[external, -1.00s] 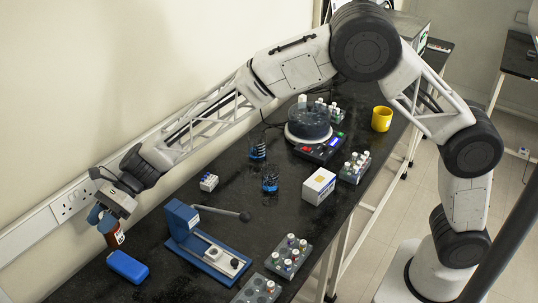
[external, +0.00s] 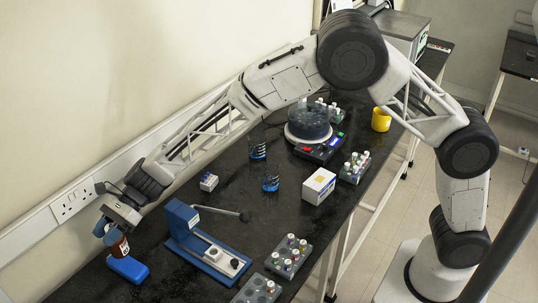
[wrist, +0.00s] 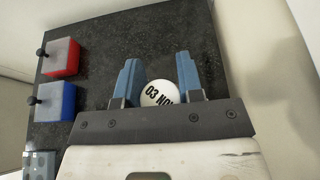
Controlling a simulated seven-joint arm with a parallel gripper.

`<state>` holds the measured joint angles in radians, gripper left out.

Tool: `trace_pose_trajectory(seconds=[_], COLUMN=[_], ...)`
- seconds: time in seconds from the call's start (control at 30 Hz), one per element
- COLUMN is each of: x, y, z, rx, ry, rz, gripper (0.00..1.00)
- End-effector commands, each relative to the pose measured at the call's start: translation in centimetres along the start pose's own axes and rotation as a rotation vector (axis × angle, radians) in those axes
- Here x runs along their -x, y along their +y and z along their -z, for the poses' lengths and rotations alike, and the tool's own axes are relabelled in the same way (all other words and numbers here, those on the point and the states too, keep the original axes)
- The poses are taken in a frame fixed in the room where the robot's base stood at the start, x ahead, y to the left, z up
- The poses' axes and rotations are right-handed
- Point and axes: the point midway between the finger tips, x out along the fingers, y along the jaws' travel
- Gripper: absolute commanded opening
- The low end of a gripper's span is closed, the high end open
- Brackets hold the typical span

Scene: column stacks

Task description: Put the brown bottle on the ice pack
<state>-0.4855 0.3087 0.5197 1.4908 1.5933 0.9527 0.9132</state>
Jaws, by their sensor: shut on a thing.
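The brown bottle (external: 118,245) is upright, or nearly so, in my gripper (external: 112,232). Its white cap (wrist: 158,94), with black print, shows between the two blue fingers of my gripper (wrist: 158,75) in the wrist view. The fingers are shut on the bottle. The blue ice pack (external: 129,269) lies flat on the black bench under the bottle in the external view. The bottle's bottom overlaps the pack's far edge there; I cannot tell whether they touch. The ice pack is hidden in the wrist view.
A blue press (external: 205,250) with a lever stands right of the ice pack. Vial racks (external: 288,256), a white box (external: 319,186) and blue-liquid beakers (external: 271,182) are farther right. The wall with sockets (external: 73,200) is close on the left. A red block (wrist: 62,57) shows in the wrist view.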

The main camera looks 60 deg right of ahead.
Motion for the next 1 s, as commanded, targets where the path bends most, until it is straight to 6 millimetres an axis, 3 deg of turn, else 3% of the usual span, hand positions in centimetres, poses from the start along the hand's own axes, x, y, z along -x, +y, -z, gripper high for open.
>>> trace_pose_trajectory(seconds=[0.17,0.57,1.0], x=[-0.2,-1.8,-1.9], y=[0.0,0.0,0.0], z=[0.5,4.3,4.7], rx=[0.000,0.000,0.000], ry=[0.000,0.000,0.000], rz=[0.000,0.000,0.000], gripper=[0.00,0.00,0.00])
